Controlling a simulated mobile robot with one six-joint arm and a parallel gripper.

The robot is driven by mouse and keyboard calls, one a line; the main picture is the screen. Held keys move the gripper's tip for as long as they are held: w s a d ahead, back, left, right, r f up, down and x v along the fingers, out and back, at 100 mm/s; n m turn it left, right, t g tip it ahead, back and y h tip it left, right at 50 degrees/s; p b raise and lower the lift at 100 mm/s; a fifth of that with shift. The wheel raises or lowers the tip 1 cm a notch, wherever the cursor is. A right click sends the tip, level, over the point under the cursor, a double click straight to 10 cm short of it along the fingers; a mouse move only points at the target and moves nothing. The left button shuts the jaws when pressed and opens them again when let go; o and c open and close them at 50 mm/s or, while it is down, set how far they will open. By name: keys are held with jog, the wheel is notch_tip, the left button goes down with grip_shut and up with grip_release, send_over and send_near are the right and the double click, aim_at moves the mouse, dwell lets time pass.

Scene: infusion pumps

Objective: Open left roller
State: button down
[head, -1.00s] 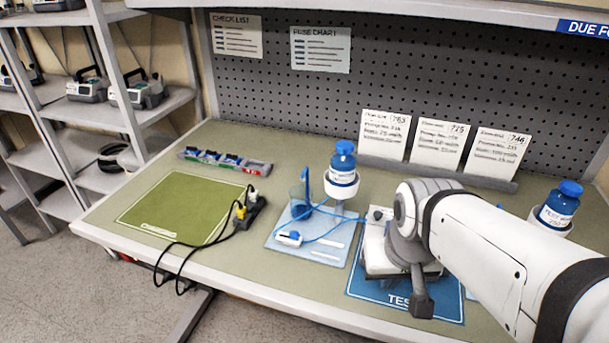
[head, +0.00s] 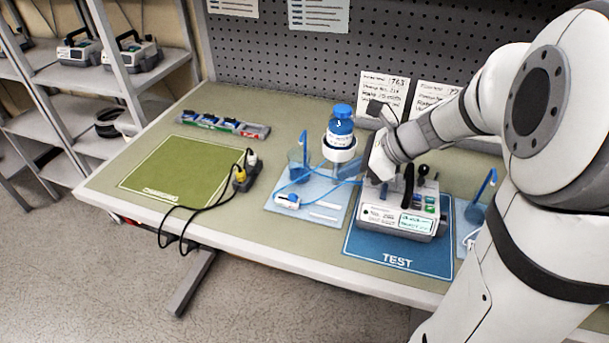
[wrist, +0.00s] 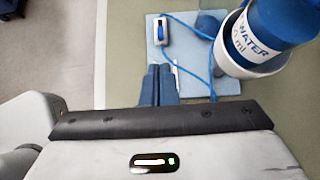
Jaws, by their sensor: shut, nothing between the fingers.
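The left roller (head: 287,201) is a small white clamp with a blue wheel on the light-blue tray (head: 330,217) at the left station. It also shows in the wrist view (wrist: 178,30), at the top centre. Blue tubing (wrist: 205,35) runs from it. My gripper (wrist: 158,70) points toward the tray with its two dark blue fingers together and empty. In the wrist view its tips lie below the roller, apart from it. In the head view my wrist is above the right side of this station, and the fingertips are hard to make out.
A blue-capped water bottle (head: 341,129) stands in a white holder right of the roller. A pump (head: 400,212) sits on the blue TEST mat (head: 398,259). A power strip (head: 245,172) and green mat (head: 180,170) lie to the left. The bench front is mostly clear.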

aim_at(295, 195)
dwell(0.3)
jog(key=b+x, duration=0.1)
jog(key=x, duration=1.3)
jog(key=shift+w, duration=0.15)
